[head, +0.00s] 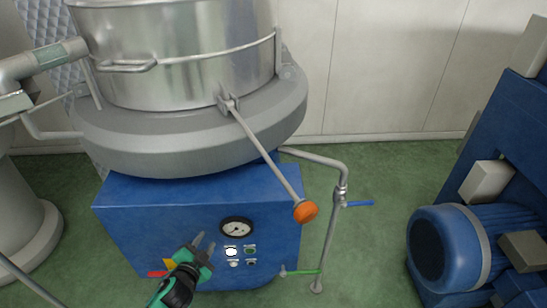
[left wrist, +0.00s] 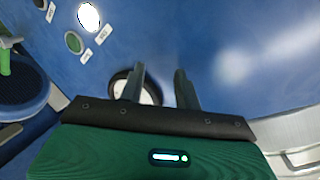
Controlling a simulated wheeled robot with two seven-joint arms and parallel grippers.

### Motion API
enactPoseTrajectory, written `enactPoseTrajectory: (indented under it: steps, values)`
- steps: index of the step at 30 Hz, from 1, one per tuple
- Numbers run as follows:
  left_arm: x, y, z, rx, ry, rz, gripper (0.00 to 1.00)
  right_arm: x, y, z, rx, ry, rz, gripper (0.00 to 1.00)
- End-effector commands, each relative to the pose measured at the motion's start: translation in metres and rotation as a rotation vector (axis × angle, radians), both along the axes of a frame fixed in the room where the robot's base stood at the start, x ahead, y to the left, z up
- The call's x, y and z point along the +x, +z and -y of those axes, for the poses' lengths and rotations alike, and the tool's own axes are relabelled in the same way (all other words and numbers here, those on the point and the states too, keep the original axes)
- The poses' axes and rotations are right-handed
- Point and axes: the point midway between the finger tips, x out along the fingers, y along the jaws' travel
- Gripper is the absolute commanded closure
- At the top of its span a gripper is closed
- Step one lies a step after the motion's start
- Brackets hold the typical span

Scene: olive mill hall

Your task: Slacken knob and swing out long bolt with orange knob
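The long bolt (head: 262,147) is a thin grey rod. Its upper end meets a small bracket (head: 228,103) on the steel drum, and it slants down and right past the grey rim. The orange knob (head: 305,211) is at its lower end, by the right edge of the blue cabinet. My left gripper (head: 206,239) is low in front of the cabinet, left of the knob and apart from it. Its fingers, also in the left wrist view (left wrist: 159,74), stand apart with nothing between them. The knob is not in the wrist view. My right gripper is not in view.
The blue cabinet (head: 150,210) carries a round gauge (head: 237,228), also behind my fingers in the wrist view (left wrist: 148,97), and several buttons. A blue motor (head: 445,250) is further right.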

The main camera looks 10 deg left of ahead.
Motion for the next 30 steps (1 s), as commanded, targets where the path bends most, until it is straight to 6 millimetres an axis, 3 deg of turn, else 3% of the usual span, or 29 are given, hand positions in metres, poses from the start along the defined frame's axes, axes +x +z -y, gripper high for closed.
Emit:
enactPoseTrajectory:
  steps: [1, 6, 10, 15, 18, 23, 30]
  values:
    - [0.004, 0.033, 0.003, 0.019, -0.014, 0.054, 0.67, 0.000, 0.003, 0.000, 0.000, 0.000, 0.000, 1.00]
    - [0.006, 0.127, 0.013, 0.084, -0.050, 0.219, 0.67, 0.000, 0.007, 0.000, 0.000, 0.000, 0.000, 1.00]
    - [0.016, 0.189, 0.031, 0.241, -0.218, 0.412, 0.67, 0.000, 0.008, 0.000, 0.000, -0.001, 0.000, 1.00]
    - [0.007, 0.257, 0.069, 0.482, -0.478, 0.632, 0.67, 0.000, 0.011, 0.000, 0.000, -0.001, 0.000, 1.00]
    - [-0.002, 0.276, 0.087, 0.604, -0.605, 0.706, 0.67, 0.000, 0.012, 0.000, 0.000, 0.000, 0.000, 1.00]
    - [-0.011, 0.286, 0.101, 0.706, -0.713, 0.751, 0.67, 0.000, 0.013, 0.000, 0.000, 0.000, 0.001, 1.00]
    - [0.000, 0.294, 0.114, 0.720, -0.725, 0.758, 0.67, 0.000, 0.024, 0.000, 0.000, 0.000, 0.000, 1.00]
